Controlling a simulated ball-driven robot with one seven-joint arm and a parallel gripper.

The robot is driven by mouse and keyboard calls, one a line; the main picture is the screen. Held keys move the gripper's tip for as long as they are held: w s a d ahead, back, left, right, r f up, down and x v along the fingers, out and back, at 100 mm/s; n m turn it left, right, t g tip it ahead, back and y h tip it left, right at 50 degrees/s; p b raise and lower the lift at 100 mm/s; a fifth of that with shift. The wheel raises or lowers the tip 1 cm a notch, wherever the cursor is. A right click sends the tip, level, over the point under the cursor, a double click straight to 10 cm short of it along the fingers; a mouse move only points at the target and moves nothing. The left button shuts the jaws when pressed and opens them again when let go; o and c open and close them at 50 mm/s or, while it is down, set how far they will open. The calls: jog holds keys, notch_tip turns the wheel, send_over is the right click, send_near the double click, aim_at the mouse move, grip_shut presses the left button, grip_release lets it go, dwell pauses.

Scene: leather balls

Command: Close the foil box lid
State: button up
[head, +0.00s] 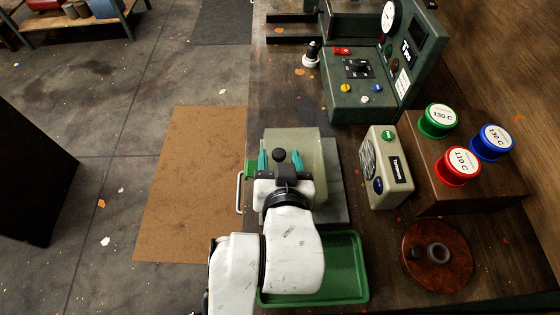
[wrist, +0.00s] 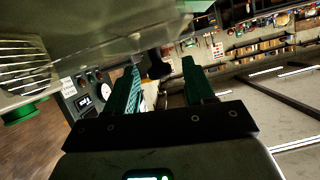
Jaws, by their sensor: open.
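The foil box's pale olive lid (head: 308,150) shows in the head view, above and left of a dark grey base (head: 336,190). The lid looks raised at a tilt, but its angle is hard to tell. A black knob (head: 279,155) stands at its side. My gripper (head: 280,161) is open, with its two teal fingers on either side of the knob. In the wrist view the knob (wrist: 158,64) shows between the spread fingers (wrist: 160,80), and the lid (wrist: 90,50) fills the upper left. Contact cannot be told. My arm hides part of the box.
A green tray (head: 346,292) lies in front, partly under my arm. A beige control box (head: 370,158) stands to the right, near green, blue and red spools on a wooden block (head: 425,190). A green machine (head: 345,108) stands behind. Floor is open at left.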

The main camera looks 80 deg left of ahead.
jog(key=b+v, duration=0.1)
jog(key=v, duration=0.9)
jog(key=shift+d, duration=0.35)
jog(key=shift+r, duration=0.15)
